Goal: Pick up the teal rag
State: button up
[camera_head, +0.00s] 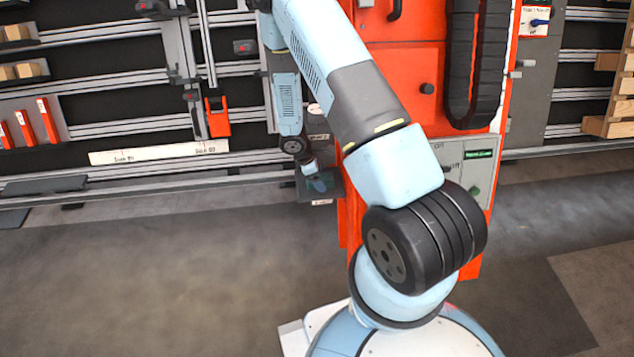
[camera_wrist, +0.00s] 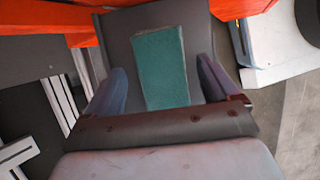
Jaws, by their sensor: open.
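The teal rag (camera_wrist: 162,68) is a flat, folded rectangle on a dark grey tray-like surface (camera_wrist: 118,28) in the wrist view. My gripper (camera_wrist: 161,76) is open, with one finger to the left of the rag and one to the right, and clear gaps on both sides. The rag's near edge meets the gripper body in the picture; contact cannot be told. In the head view my gripper (camera_head: 317,178) is low beside the orange cabinet, over a small dark shelf. The rag is mostly hidden there, with only a small teal patch (camera_head: 332,183) showing.
Rails (camera_head: 130,130) with red and orange holders run along the left. A labelled pale strip (camera_head: 158,152) is on the left rail. The grey floor at left is open.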

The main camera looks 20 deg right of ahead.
jog(key=shift+f, duration=0.2)
dwell(0.4)
jog(key=c, duration=1)
